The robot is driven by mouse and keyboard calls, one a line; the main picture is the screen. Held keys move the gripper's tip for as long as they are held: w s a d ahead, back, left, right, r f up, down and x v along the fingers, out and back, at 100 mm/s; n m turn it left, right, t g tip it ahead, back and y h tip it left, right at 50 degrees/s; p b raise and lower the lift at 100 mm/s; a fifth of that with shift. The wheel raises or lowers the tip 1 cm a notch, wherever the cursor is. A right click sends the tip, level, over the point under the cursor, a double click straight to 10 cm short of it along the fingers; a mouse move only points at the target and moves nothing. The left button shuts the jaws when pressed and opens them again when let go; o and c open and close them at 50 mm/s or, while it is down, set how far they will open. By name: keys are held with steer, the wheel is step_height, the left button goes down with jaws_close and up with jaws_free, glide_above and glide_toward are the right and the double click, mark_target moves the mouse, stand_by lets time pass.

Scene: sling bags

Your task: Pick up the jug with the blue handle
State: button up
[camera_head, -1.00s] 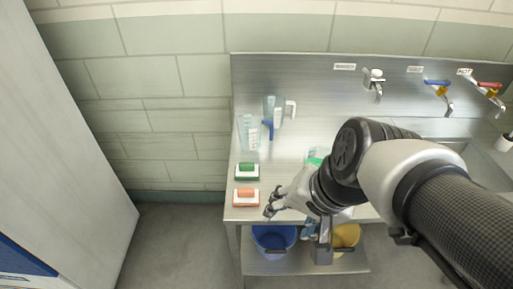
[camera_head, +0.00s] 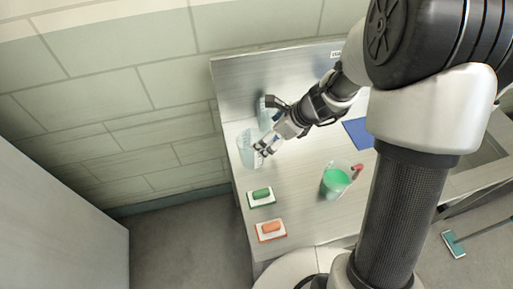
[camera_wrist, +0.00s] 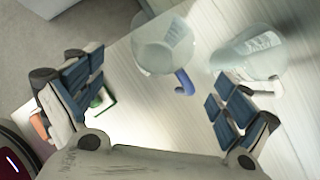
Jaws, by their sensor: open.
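The clear jug with the blue handle (camera_wrist: 163,45) stands on the steel counter in the wrist view, its handle pointing down between my fingers. In the head view the same jug (camera_head: 246,151) is at the counter's left edge, with its handle hidden by my gripper. My gripper (camera_head: 263,148) is beside the jug, on its right. In the wrist view my gripper (camera_wrist: 158,88) has its fingers spread wide, with nothing held between them. A second clear jug (camera_wrist: 250,52) stands close to the right; in the head view it is behind my gripper (camera_head: 266,112).
A jug of green liquid with a red handle (camera_head: 336,180) stands mid-counter. A green-topped brush (camera_head: 261,196) and an orange-topped brush (camera_head: 270,229) lie along the left edge. A flat blue item (camera_head: 358,133) lies towards the back. The counter between the brushes and the green jug is clear.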

steer(key=b+x, duration=0.3)
steer(key=x, duration=0.8)
steer(key=shift+w+a+f+b, duration=0.2)
steer(key=shift+a+f+b, duration=0.05)
steer(key=shift+b, duration=0.1)
steer(key=shift+c, duration=0.4)
steer(key=shift+s, duration=0.1)
steer(key=c, duration=1.1)
steer(key=shift+r, duration=0.15)
